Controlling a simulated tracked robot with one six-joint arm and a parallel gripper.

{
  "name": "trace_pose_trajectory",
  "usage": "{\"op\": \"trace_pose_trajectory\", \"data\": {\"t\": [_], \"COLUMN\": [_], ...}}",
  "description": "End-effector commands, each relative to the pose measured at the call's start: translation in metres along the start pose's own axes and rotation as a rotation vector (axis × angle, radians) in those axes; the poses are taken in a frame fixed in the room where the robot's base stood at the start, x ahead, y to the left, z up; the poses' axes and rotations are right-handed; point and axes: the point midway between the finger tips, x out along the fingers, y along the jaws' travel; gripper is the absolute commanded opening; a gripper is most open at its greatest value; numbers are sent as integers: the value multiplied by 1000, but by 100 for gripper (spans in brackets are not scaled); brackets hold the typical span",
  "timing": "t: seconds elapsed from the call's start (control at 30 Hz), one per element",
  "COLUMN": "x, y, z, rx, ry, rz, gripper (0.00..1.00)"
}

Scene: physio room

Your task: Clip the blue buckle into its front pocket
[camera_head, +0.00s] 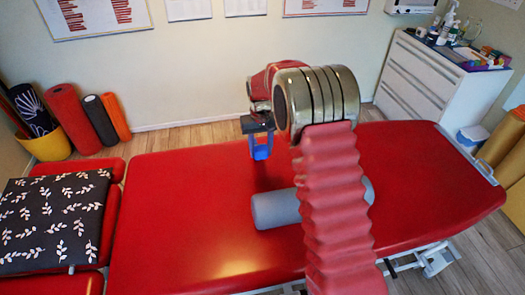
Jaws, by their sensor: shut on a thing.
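My gripper (258,133) hangs above the red treatment table (180,210), left of my arm's wrist. It is shut on the blue buckle (262,152), which shows as a small blue frame shape just below the dark jaws. The buckle is held in the air over the table, apart from the bolster as it looks from here. I cannot make out the front pocket in this view. My red-sleeved arm covers part of the table's middle.
A grey-blue bolster (277,209) lies on the table, partly hidden by my arm. A patterned black cushion (55,220) lies at the left. Rolled mats (72,118) stand by the wall. A white drawer cabinet (425,80) with bottles stands at the back right.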

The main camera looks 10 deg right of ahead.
Motion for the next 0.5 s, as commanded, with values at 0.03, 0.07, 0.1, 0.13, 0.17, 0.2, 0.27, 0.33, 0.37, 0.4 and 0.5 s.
{"op": "trace_pose_trajectory", "data": {"t": [0.03,0.07,0.1,0.13,0.17,0.2,0.27,0.33,0.37,0.4,0.5], "x": [0,0,0,0,0,0,0,0,-1,-2,-7], "y": [0,0,0,0,0,0,0,0,0,0,1], "z": [0,0,0,0,0,0,0,0,1,2,8], "rx": [0,0,0,0,0,0,0,0,0,0,0], "ry": [0,0,0,0,0,0,0,0,0,1,1], "rz": [0,0,0,0,0,0,0,0,0,0,0], "gripper": [16,16,16,16,16,16,16,16,16,16,16]}}
